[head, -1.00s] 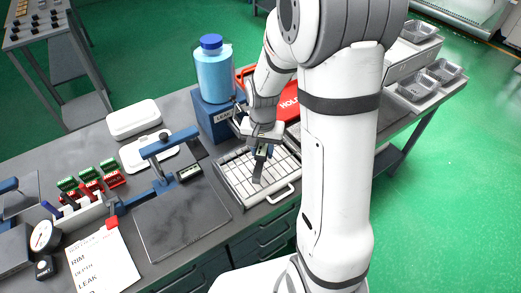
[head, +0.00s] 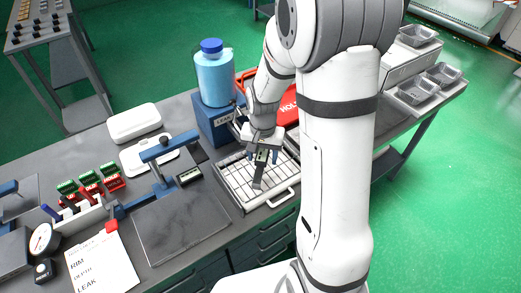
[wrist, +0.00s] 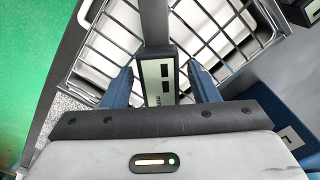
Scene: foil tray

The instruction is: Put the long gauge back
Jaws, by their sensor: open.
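The long gauge (head: 257,181) is a dark bar with a pale display on its body. It is at the wire-grid tray (head: 284,199) on the bench; I cannot tell how firmly it rests there. My gripper (head: 262,157) is low over the tray, its blue fingers apart on either side of the gauge body. In the wrist view the display body (wrist: 159,78) lies between the open fingertips (wrist: 160,84), with a gap on both sides. The bar runs away over the wires.
A blue leak tester (head: 214,78) stands behind the tray's left side, and a red HOLD item (head: 287,110) lies behind the tray. A flat dark plate with a blue-armed stand (head: 180,225) is to the left.

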